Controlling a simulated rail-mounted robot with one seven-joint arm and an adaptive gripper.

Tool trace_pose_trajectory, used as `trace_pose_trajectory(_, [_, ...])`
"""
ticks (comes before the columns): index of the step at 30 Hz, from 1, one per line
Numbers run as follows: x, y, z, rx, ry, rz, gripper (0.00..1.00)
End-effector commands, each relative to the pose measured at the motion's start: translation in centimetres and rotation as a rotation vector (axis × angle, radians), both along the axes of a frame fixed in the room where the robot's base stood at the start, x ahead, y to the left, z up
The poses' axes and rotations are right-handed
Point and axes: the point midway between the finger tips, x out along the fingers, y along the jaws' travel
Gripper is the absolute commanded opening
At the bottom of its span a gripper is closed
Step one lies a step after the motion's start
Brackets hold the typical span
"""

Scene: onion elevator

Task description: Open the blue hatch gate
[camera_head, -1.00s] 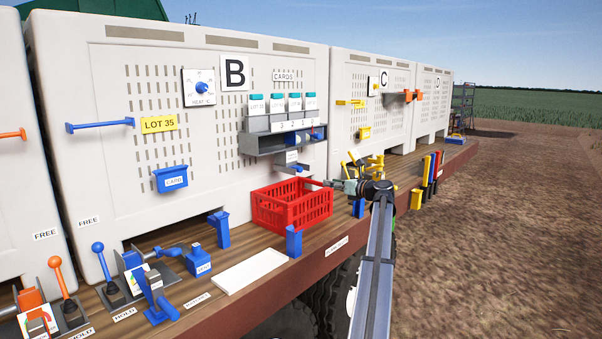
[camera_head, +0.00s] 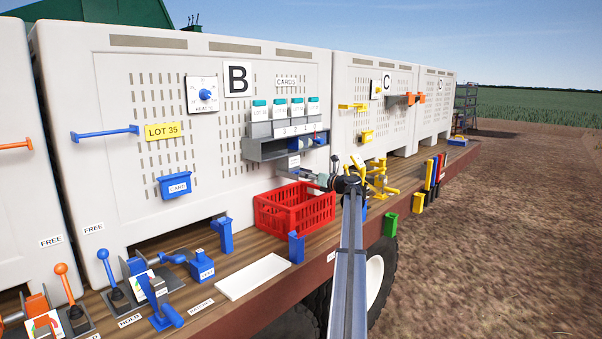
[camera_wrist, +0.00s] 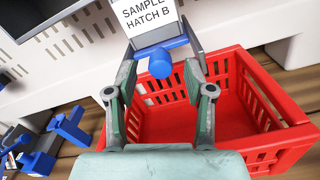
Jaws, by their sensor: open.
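The blue hatch gate (camera_wrist: 172,45) is at the top centre of the wrist view, under a white "SAMPLE HATCH B" label (camera_wrist: 147,14) and between grey side guides. A round blue knob (camera_wrist: 160,65) sticks out from it toward me. My gripper (camera_wrist: 160,76) is open, with one finger on each side of the knob in the picture. I cannot tell whether either finger touches it. In the head view my gripper (camera_head: 318,181) is beside the small hatch below the card rack on bin B, and the gate is mostly hard to make out there.
A red crate (camera_head: 294,211) stands on the deck below the hatch, and its rim is close under my gripper. The grey card rack (camera_head: 285,147) is above. Blue posts (camera_head: 296,248) and yellow fittings (camera_head: 378,178) stand nearby. Open space lies off the deck's edge.

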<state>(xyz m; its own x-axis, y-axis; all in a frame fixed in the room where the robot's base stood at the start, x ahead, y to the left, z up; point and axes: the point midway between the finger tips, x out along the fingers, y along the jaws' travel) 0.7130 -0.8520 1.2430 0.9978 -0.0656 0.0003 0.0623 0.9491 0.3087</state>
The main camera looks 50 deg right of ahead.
Motion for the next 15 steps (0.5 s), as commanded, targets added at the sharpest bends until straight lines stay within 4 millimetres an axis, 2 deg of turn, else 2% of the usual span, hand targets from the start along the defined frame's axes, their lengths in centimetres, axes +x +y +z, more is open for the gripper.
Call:
trace_pose_trajectory(1, [1.0, -0.2, 0.2, 0.0, 0.001, 0.001, 0.53])
trace_pose_trajectory(6, [3.1, -0.3, 0.1, 0.0, 0.001, 0.0, 0.53])
trace_pose_trajectory(15, [4.1, -0.3, -0.1, 0.0, 0.0, -0.001, 0.53])
